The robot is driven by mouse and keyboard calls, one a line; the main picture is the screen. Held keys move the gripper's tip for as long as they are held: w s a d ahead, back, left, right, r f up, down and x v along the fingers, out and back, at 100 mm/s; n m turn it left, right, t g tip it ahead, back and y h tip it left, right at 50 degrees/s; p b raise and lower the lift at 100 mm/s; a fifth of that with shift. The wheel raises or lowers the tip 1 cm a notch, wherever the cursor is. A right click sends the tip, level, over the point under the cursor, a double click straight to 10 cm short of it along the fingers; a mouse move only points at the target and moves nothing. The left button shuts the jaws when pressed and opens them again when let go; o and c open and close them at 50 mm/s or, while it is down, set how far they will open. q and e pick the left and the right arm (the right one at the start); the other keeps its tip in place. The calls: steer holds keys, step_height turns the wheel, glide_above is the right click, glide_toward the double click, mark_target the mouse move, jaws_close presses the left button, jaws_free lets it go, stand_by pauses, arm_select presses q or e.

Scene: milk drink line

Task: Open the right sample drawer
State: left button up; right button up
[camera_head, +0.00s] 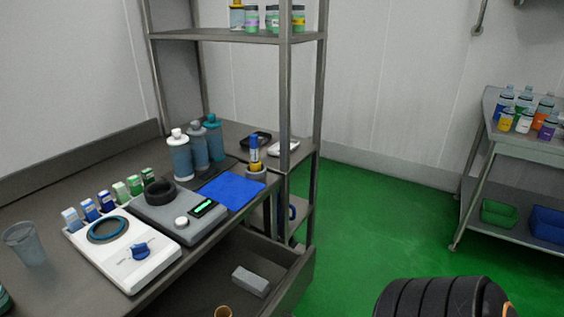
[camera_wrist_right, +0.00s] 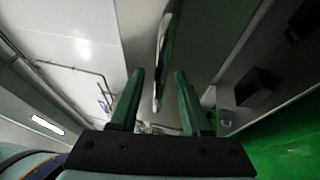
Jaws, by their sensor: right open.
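A drawer (camera_head: 292,284) under the steel worktable stands pulled out in the head view, its inside showing. My right gripper (camera_wrist_right: 158,71) is open in the right wrist view, with two green fingers apart. A thin dark upright bar (camera_wrist_right: 162,62) shows between or beyond the fingers; I cannot tell whether they touch it or whether it is the drawer's handle. My left gripper is in neither view.
A shelf rack (camera_head: 285,110) stands behind the drawer. Green floor (camera_head: 375,215) is free towards the side table (camera_head: 522,143).

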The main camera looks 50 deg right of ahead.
arm_select(q)
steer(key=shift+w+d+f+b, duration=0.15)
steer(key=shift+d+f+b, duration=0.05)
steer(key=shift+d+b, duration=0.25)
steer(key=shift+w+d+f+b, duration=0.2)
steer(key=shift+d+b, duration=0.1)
steer(key=shift+b, duration=0.25)
arm_select(e)
steer(key=v, duration=1.2)
steer(key=shift+s, duration=0.15)
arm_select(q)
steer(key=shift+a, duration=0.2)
arm_select(e)
steer(key=shift+d+f, duration=0.1)
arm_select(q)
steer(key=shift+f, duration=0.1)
